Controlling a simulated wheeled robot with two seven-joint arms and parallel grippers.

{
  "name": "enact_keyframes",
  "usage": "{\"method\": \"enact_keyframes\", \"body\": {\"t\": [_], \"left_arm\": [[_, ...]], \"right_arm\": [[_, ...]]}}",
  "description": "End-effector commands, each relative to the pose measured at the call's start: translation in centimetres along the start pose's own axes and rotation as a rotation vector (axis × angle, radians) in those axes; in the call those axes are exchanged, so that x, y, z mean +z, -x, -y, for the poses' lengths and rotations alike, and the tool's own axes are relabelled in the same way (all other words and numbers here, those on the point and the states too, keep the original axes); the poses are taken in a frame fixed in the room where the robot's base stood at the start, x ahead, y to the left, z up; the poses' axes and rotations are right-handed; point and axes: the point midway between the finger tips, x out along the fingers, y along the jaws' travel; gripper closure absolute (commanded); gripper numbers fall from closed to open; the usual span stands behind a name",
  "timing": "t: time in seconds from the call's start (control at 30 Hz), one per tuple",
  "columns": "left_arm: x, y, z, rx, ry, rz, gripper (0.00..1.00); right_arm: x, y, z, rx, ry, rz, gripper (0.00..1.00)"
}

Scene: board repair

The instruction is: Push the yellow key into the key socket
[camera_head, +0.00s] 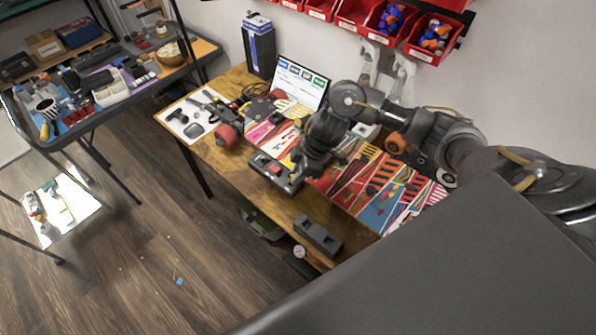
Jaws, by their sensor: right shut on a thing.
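My right gripper (300,172) reaches in from the right and points down over the front part of the wooden table. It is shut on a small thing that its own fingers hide. I cannot make out the yellow key in this view. A dark block with a red part (274,170) lies at the table's front edge, just left of the gripper; the gripper overlaps its right end, and I cannot tell whether they touch. I cannot tell for sure which part is the key socket. My left gripper is not in view.
The wooden table (238,85) holds a colourful patterned board (375,190), red wheels (228,135), a white sheet with tools (186,118), a screen (300,84) and a dark box (258,45). A dark grey block (317,236) sits at the front edge. Red bins (433,42) hang above.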

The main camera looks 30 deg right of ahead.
Motion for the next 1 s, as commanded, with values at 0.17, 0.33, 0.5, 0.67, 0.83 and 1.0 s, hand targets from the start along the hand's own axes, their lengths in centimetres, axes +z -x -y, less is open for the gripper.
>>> {"method": "enact_keyframes", "body": {"t": [0.17, 0.33, 0.5, 0.67, 0.83, 1.0], "left_arm": [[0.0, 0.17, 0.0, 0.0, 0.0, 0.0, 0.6], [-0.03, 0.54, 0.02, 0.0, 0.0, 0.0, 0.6], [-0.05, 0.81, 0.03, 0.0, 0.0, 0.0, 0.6], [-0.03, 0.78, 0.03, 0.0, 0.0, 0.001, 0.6], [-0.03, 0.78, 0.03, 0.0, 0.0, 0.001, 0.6], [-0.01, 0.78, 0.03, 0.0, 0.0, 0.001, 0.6]], "right_arm": [[-0.04, 0.07, -0.01, 0.0, 0.0, 0.0, 1.0], [-0.09, 0.13, -0.02, 0.0, -0.001, -0.001, 1.0], [-0.09, 0.1, -0.01, 0.0, 0.0, 0.0, 1.0], [-0.06, 0.03, -0.01, 0.001, 0.001, 0.0, 1.0], [-0.05, 0.03, -0.01, 0.0, 0.0, 0.0, 1.0], [-0.04, 0.01, -0.01, 0.0, 0.0, 0.0, 1.0]]}}
